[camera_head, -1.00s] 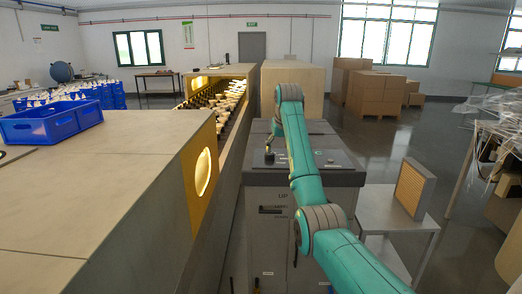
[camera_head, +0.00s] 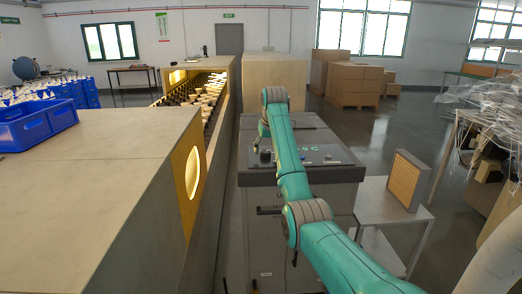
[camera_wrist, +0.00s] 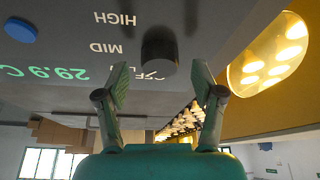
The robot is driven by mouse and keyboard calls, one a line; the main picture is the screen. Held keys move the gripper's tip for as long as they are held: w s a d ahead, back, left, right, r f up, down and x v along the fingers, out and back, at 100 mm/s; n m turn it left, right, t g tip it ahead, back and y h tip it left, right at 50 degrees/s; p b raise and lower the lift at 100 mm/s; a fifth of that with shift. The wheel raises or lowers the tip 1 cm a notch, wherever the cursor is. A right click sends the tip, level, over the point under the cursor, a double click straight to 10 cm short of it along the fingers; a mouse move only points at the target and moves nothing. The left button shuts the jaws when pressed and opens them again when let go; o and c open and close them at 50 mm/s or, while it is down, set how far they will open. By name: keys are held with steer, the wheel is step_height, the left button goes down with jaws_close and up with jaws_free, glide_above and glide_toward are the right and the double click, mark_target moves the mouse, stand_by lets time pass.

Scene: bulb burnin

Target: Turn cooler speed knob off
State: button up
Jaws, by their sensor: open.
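The cooler speed knob (camera_wrist: 160,50) is a dark, short cylinder on the grey control panel (camera_wrist: 75,75), seen upside down in the wrist view. Upside-down labels beside it read HIGH and MID; those nearer the knob are partly hidden. My gripper (camera_wrist: 160,82) is open, its two fingers spread on either side of the knob's line. The knob appears just beyond the fingertips, with no contact visible.
A blue button (camera_wrist: 21,30) and a green 29.9 C readout (camera_wrist: 57,73) are on the panel. A lit round window (camera_head: 192,173) is in the yellow wall left of the cabinet. A small table (camera_head: 375,207) with a framed filter (camera_head: 407,180) stands right.

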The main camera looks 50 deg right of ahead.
steer(key=shift+x, duration=0.75)
steer(key=c, duration=1.1)
steer(key=shift+c, duration=0.2)
steer(key=shift+n, duration=0.3)
steer(key=n+y, duration=0.1)
steer(key=n, duration=0.3)
steer(key=shift+s+d+t+y, duration=0.15)
steer(key=shift+t+y, duration=0.15)
steer(key=shift+y, duration=0.1)
steer(key=shift+d+n+y, duration=0.1)
steer(key=shift+n+y, duration=0.6)
steer(key=shift+n, duration=1.4)
